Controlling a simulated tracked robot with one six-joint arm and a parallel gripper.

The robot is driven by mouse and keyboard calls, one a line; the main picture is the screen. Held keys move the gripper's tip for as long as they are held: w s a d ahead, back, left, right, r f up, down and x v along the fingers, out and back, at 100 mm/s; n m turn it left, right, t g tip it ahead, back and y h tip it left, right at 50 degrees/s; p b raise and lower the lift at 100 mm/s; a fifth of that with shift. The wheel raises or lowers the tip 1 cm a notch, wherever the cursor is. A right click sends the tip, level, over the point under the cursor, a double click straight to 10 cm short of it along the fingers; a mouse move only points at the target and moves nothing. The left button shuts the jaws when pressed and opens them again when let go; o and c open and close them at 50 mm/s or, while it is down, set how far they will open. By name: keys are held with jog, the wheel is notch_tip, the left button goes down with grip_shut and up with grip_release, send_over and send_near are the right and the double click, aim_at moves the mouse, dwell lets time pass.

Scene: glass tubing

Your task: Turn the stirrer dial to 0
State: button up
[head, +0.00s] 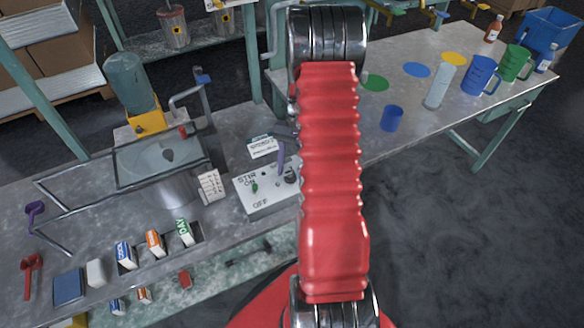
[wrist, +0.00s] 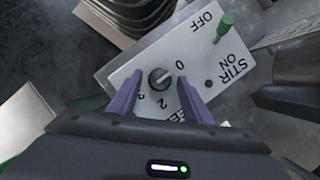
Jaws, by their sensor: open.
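The stirrer control box (wrist: 135,72) is a pale panel marked STIR, ON, OFF and, partly covered, a speed label. Its round dark dial (wrist: 158,79) sits among printed numbers, with 0 at the upper right and 2 and 3 below. I cannot tell surely which number its pointer faces. My gripper (wrist: 161,82) is open, its purple fingers on either side of the dial with gaps showing; contact is not visible. In the head view the control box (head: 262,203) stands on the bench, and my arm covers its right part. One purple finger shows above it.
A green switch lever (wrist: 226,22) stands near the ON and OFF labels. In the head view a water bath (head: 160,165) stands left of the box, with small cartons (head: 155,243) in front. Blue and green jugs (head: 481,75) stand on the right bench.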

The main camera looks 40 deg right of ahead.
jog(key=v, duration=1.3)
jog(key=shift+r, duration=0.3)
jog(key=shift+w+d, duration=0.15)
jog(key=s+a+r+n+t+h, duration=0.1)
jog(key=s+a+r+n, duration=0.3)
jog(key=a, duration=0.7)
jog(key=s+a+r+n+t+h, duration=0.1)
jog(key=s+a+r+n+t, duration=0.3)
jog(key=a+r, duration=0.4)
jog(key=s+a+r+n+t+h, duration=0.2)
jog(key=s+a+r+n, duration=0.2)
jog(key=a, duration=1)
notch_tip(320, 180, up, 2)
jog(key=shift+s+r+t, duration=0.15)
jog(key=shift+s+t, duration=0.25)
jog(key=shift+s, duration=0.5)
jog(key=shift+c, duration=0.2)
